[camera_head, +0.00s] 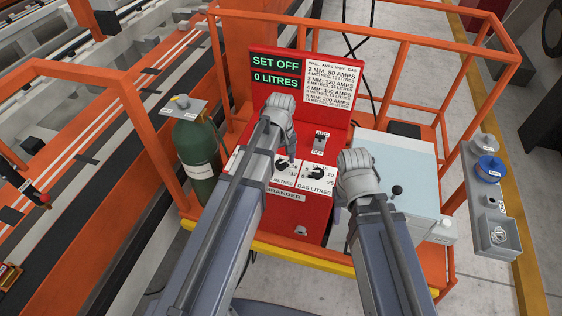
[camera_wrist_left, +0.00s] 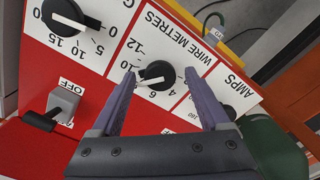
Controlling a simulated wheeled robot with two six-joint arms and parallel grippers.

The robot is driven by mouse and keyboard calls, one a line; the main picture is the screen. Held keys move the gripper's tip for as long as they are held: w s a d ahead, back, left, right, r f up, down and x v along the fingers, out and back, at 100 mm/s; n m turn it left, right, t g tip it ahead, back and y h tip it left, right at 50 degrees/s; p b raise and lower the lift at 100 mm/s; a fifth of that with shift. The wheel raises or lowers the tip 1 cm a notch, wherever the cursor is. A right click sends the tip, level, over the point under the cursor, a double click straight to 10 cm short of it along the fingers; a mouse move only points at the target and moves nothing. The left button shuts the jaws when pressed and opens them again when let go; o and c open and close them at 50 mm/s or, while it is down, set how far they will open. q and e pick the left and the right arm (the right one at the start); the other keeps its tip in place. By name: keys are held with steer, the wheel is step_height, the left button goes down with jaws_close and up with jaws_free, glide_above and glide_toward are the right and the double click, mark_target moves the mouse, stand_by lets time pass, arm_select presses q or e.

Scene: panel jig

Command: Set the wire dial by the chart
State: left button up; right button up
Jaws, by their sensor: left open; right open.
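The red welding set (camera_head: 262,200) has a chart (camera_head: 329,82) on its back panel, with wall, amps, wire and gas rows; its smaller lines are hard to read. The display (camera_head: 275,72) reads SET OFF and 0 LITRES. The black wire dial (camera_wrist_left: 157,75) shows upside down in the left wrist view; which number its white mark points at is unclear. My left gripper (camera_head: 285,152) is open above it, one finger on each side; contact is unclear. In the left wrist view its fingers (camera_wrist_left: 161,100) show apart. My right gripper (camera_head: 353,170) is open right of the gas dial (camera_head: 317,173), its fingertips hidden.
A switch (camera_wrist_left: 65,102) marked OFF sits beside the dials. A green gas cylinder (camera_head: 195,155) stands left, and a pale cabinet (camera_head: 405,165) stands right. Orange rails (camera_head: 400,35) enclose the set. A grey shelf (camera_head: 488,195) with a blue spool (camera_head: 489,168) hangs right.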

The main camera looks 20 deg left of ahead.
mark_target(281, 163)
arm_select(q)
jaws_close()
steer(key=shift+m, duration=2)
jaws_free()
steer(key=shift+r, duration=0.1)
step_height(281, 163, up, 8)
steer(key=p, duration=0.8)
steer(key=shift+f, duration=0.2)
